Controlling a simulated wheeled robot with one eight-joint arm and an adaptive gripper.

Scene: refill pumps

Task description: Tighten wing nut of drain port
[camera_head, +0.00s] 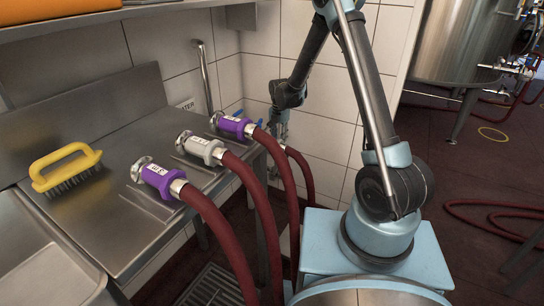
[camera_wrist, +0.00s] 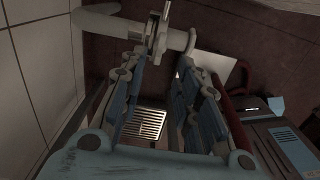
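In the wrist view, a pale pipe (camera_wrist: 108,23) runs across the top, with an upright metal clamp (camera_wrist: 155,42) on it. I take this to be the drain port; its wing nut is too dark and small to make out clearly. My gripper (camera_wrist: 161,62) is open, with its two blue-padded fingers apart on the left and right just below the clamp. I see nothing held between them. In the head view my gripper (camera_head: 279,124) is low by the tiled wall, partly hidden behind the hoses, and the drain port cannot be made out.
Hoses with purple (camera_head: 163,181) and grey (camera_head: 201,148) couplings lie over the steel counter (camera_head: 110,222), close to my arm. A yellow brush (camera_head: 66,170) is on the counter. A floor grate (camera_wrist: 146,123) lies below my gripper. A steel tank (camera_head: 458,45) stands at the right.

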